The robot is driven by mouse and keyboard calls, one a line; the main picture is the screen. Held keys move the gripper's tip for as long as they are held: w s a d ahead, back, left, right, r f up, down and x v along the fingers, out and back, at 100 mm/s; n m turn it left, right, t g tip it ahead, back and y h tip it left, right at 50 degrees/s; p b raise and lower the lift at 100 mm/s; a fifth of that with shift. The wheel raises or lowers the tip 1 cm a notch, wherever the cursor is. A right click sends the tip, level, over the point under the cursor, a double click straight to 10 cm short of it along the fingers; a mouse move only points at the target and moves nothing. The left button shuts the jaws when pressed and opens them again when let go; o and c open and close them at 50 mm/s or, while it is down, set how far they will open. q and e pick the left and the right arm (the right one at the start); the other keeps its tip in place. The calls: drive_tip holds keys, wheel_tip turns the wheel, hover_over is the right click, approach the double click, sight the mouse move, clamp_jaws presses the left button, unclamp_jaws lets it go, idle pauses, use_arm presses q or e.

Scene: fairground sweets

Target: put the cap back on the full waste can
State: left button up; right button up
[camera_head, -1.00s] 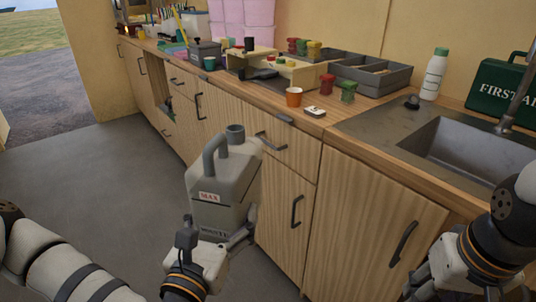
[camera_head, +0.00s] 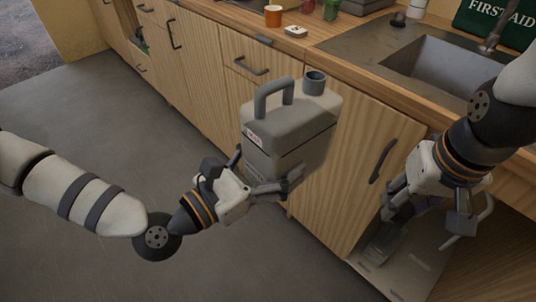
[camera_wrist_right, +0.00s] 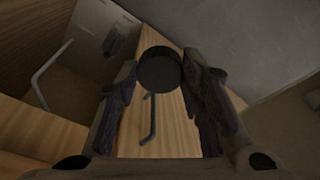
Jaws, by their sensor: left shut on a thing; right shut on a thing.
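The waste can (camera_head: 290,128) is a grey jug with a loop handle and a label, upright in front of the cupboards in the head view. Its spout (camera_head: 315,80) is uncovered, with a dark opening at the top. My left gripper (camera_head: 264,178) is shut on the can's lower body. My right gripper (camera_head: 428,212) is to the right of the can, apart from it. The right wrist view shows a round black cap (camera_wrist_right: 158,70) held between its fingers. The cap cannot be made out clearly in the head view.
The wooden cupboard front (camera_head: 350,165) stands close behind the can. An open lower compartment (camera_head: 400,275) with a grey object lies below my right gripper. The counter holds an orange cup (camera_head: 273,16) and the sink (camera_head: 435,75).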

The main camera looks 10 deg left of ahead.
drive_tip(key=w+a+r+n, duration=0.3)
drive_tip(key=w+r, duration=0.3)
drive_tip(key=r, duration=0.1)
drive_tip(key=w+a+r+n+y, duration=0.1)
drive_tip(key=w+a+r+n, duration=0.2)
drive_tip(key=w+r, duration=0.3)
wheel_tip(320, 180, up, 2)
drive_tip(key=shift+a+n, duration=0.4)
drive_tip(key=shift+a, duration=0.2)
drive_tip(key=a+r+n, duration=0.1)
drive_tip(key=a+r, duration=0.2)
drive_tip(key=a+r+n, duration=0.1)
drive_tip(key=a+r, duration=0.1)
drive_tip(key=a, duration=0.1)
drive_tip(key=a+r+n+g, duration=0.1)
drive_tip(key=a+r, duration=0.2)
drive_tip(key=shift+s+a+r, duration=0.3)
hover_over(316, 76)
drive_tip(key=shift+w+d+f, duration=0.1)
drive_tip(key=shift+f, duration=1.95)
drive_tip(key=shift+d, duration=0.1)
drive_tip(key=shift+f, duration=0.8)
drive_tip(key=shift+f, duration=0.55)
